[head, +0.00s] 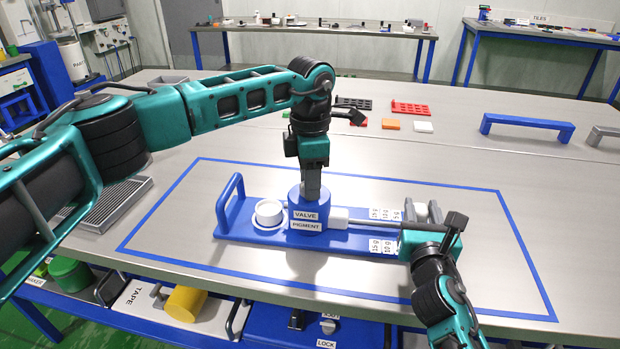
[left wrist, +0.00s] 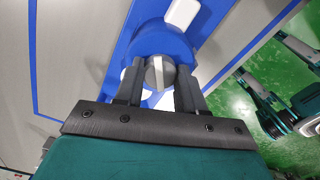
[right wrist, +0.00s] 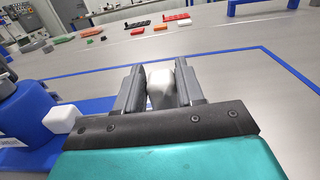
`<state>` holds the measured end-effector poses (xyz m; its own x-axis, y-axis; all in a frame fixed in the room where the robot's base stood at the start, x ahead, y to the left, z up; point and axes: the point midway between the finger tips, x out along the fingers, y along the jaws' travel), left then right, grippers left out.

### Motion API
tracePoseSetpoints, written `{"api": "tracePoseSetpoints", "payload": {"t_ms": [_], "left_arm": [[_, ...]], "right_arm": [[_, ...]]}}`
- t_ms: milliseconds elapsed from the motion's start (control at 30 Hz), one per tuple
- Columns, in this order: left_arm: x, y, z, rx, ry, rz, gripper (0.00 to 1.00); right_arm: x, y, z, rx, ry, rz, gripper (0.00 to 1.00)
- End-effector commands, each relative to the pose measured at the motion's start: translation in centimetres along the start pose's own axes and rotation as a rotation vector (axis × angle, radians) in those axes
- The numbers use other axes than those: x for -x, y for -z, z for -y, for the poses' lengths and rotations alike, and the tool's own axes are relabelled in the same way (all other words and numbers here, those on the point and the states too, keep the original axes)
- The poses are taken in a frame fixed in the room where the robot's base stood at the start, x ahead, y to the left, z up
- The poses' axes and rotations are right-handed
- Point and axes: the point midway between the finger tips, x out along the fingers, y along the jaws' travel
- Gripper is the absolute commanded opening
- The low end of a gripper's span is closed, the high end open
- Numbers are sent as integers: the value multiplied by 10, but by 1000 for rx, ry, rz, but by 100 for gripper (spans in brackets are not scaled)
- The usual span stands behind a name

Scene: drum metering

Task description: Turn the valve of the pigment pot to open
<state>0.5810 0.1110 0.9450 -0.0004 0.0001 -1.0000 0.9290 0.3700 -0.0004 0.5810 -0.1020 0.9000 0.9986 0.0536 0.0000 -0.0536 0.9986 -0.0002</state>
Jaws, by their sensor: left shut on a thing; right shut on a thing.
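The blue pigment pot (head: 308,212), labelled VALVE and PIGMENT, stands on a blue board (head: 255,235) with a blue handle. My left gripper (head: 311,185) comes down from above onto the pot's top. In the left wrist view its two fingers (left wrist: 160,85) are shut on the grey valve knob (left wrist: 158,72). My right gripper (head: 422,215) is at the board's right end, by the scale marks. In the right wrist view its fingers (right wrist: 160,85) are shut on a white block (right wrist: 160,88). A rod with a white block (head: 338,216) runs from the pot towards it.
A white round cup (head: 269,212) sits on the board left of the pot. Blue tape (head: 500,230) frames the work area. A grey grating (head: 115,205) lies at left; coloured blocks (head: 391,124) and a blue handle bar (head: 527,126) lie behind.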

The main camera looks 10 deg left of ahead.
Motion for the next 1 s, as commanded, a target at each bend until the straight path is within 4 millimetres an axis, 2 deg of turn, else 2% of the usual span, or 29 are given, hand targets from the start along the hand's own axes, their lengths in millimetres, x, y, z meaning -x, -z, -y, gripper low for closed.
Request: {"api": "tracePoseSetpoints", "payload": {"t_ms": [700,1000], "left_arm": [[1,0,-2,670,-1,3,8],[1,0,-2,879,-1,4,8]], "right_arm": [[0,1,0,0,0,-2,0],[0,1,0,0,0,-2,0]]}}
